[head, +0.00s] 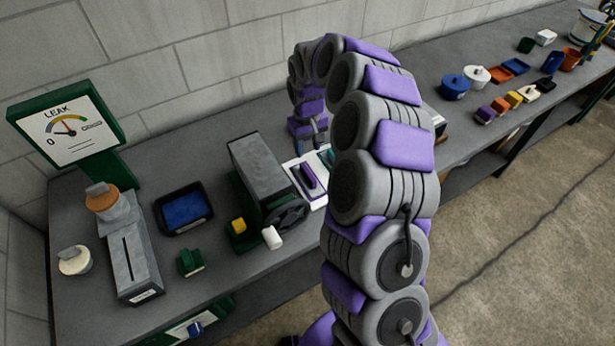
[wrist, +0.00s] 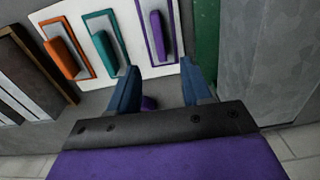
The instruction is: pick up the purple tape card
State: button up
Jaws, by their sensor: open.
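The purple tape card (wrist: 159,36) lies on a white board (wrist: 72,10) beside a teal card (wrist: 101,45) and an orange card (wrist: 60,50). It has a pale centre strip and a raised purple bar. In the head view the purple tape card (head: 309,177) lies just right of a grey machine, with the board partly hidden by my arm. My gripper (wrist: 161,78) is open, with two blue fingers apart and the card beyond their tips. In the head view my gripper (head: 310,144) is behind the card, pointing down. A small purple piece (wrist: 149,103) shows between the fingers; I cannot tell what it is.
A grey machine (head: 263,170) with a wheel stands close left of the card. A blue tray (head: 184,209), a slotted grey block (head: 129,262) and a leak gauge (head: 68,128) are farther left. Several pots and coloured blocks stand along the bench at right.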

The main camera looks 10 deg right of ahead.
aim_at(308, 172)
notch_tip(308, 172, down, 14)
jog(key=shift+w+r+b, duration=0.1)
jog(key=shift+r+b, duration=0.15)
jog(key=shift+b, duration=0.85)
jog(key=shift+r, duration=0.1)
grip_shut()
